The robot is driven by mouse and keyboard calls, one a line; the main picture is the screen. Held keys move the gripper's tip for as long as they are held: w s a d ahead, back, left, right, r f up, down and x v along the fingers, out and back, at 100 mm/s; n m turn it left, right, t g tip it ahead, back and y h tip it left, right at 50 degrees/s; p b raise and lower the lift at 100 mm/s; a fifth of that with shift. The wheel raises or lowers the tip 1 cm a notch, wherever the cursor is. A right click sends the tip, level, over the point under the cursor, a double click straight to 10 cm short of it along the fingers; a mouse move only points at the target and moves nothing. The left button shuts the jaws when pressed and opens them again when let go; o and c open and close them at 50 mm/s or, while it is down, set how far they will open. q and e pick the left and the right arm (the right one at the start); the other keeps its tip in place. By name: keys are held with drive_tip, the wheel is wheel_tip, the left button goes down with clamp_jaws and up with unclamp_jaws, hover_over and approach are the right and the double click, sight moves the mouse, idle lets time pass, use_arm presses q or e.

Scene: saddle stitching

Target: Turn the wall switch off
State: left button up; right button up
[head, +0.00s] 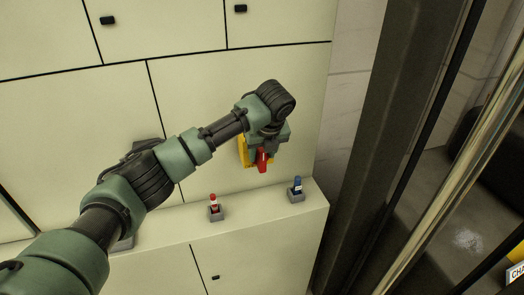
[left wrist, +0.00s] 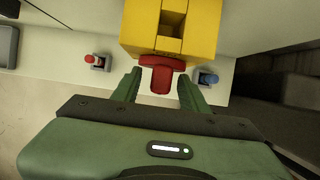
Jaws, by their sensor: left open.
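The wall switch is a yellow box (head: 243,152) on the pale panelled wall with a red handle (head: 262,160). In the left wrist view the yellow box (left wrist: 198,30) is at the top centre, and the red T-shaped handle (left wrist: 160,76) sticks out below its slot. My left gripper (left wrist: 160,92) is open, with one green finger on each side of the handle and visible gaps beside its stem. In the head view my left gripper (head: 267,147) is at the switch and hides part of the box. My right gripper is not in view.
A pale ledge (head: 250,216) runs below the switch. On it stand a small red switch (head: 214,206) and a small blue switch (head: 297,188) on grey bases. A dark post (head: 370,150) and a metal-framed glass panel stand at the right.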

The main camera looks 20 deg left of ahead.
use_arm(q)
drive_tip(key=shift+w+a+f, duration=0.15)
drive_tip(key=shift+w+f, duration=0.1)
drive_tip(key=shift+f, duration=0.4)
clamp_jaws()
